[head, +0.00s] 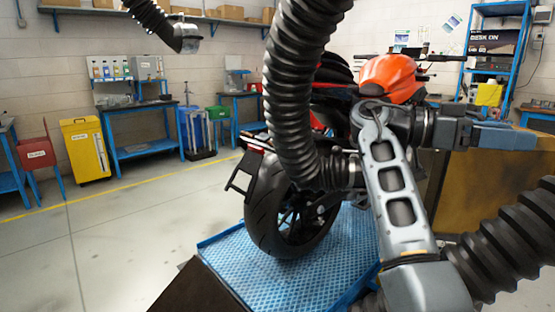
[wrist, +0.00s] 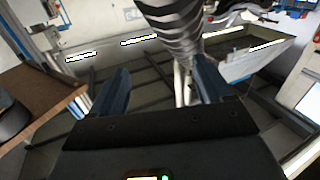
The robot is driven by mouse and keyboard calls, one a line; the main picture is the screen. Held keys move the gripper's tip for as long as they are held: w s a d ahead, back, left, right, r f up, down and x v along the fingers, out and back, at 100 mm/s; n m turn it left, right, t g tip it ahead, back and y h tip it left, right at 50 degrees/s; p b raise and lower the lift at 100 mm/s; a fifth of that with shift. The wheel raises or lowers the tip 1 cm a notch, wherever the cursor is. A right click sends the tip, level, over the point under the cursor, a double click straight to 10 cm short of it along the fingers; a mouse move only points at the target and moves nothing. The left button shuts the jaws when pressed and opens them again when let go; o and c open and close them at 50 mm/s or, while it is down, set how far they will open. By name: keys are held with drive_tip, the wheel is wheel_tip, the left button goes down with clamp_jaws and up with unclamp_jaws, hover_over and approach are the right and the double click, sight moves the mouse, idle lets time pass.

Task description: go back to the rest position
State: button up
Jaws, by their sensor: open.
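The motorcycle's rear wheel (head: 262,215) stands on a blue platform (head: 335,262).
A thick black hose (head: 290,100) hangs in front of the motorcycle. A blue shelf rack (head: 478,45) stands behind my gripper. A yellow cabinet (head: 84,150) and blue workbenches (head: 140,150) line the left wall. The floor at left is clear.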

drive_tip(key=s+d+f+n+t+h, duration=0.15)
drive_tip(key=f+n+t, duration=0.5)
drive_tip(key=f, duration=0.65)
drive_tip(key=w+d+f+n+t, duration=0.1)
drive_tip(key=d+f+n+t, duration=0.1)
drive_tip(key=f+n+t, duration=0.8)
drive_tip(key=s+a+f+n+t+y, duration=0.1)
drive_tip(key=s+a+f+n+y, duration=0.2)
drive_tip(key=f, duration=0.4)
drive_tip(key=s+a+f+n+t+y, duration=0.1)
drive_tip(key=s+f+y, duration=0.1)
drive_tip(key=s+f, duration=0.4)
drive_tip(key=s+a+f+n+y, duration=0.2)
drive_tip(key=s+a+f+y, duration=0.1)
drive_tip(key=f, duration=0.4)
drive_tip(key=s+a+f+n+t+y+b, duration=0.1)
drive_tip(key=s+a+y, duration=0.2)
drive_tip(key=s+a, duration=0.35)
drive_tip(key=s+a+f+n+t+y, duration=0.1)
drive_tip(key=s+a+n+t+y, duration=0.2)
drive_tip(key=s, duration=0.7)
drive_tip(key=s+a+r+m+t+y, duration=0.1)
drive_tip(key=s+a+r+m+y, duration=0.2)
drive_tip(key=s+r, duration=1)
drive_tip(key=shift+a+r+b, duration=0.3)
drive_tip(key=shift+a+r, duration=0.3)
drive_tip(key=shift+r, duration=0.05)
